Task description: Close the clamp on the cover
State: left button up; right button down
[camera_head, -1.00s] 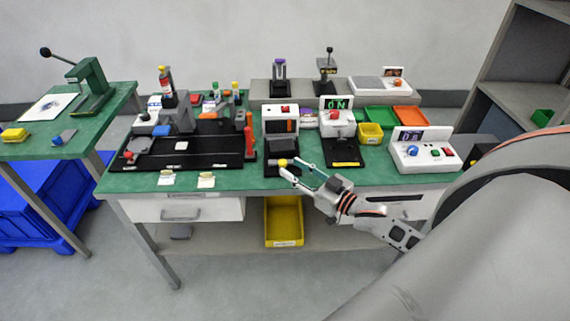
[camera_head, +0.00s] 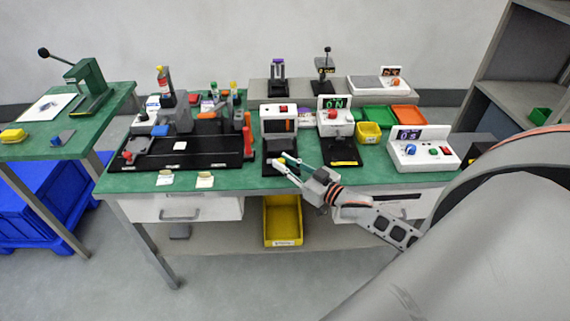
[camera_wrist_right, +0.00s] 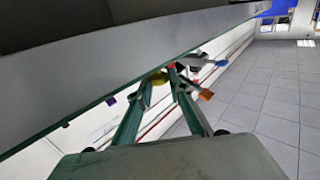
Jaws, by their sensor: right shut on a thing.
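A white unit (camera_head: 278,113) with an orange window stands at the front middle of the green bench, with a dark part (camera_head: 279,143) low on its front. My right gripper (camera_head: 284,161) is at that front, near the bench's front edge. In the right wrist view a yellow knob (camera_wrist_right: 158,79) sits between the fingertips, and the gripper is shut on it. The knob is mostly hidden by the fingers in the head view. I cannot make out which part is the clamp or whether it is closed. My left gripper is out of view.
A black tray (camera_head: 170,162) with a red upright handle (camera_head: 248,140) lies to the left. A white unit with a green display (camera_head: 334,118) and a black base stands to the right, near a yellow bin (camera_head: 369,132). The bench's front edge runs below the gripper.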

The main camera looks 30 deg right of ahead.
jog(key=w+d, duration=0.1)
jog(key=w, duration=0.2)
jog(key=shift+d, duration=0.4)
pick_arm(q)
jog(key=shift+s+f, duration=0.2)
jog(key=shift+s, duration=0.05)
pick_arm(e)
jog(key=shift+r, duration=0.1)
jog(key=shift+d, duration=0.15)
jog(key=c, duration=1.9)
grip_release()
jog(key=shift+w, duration=0.2)
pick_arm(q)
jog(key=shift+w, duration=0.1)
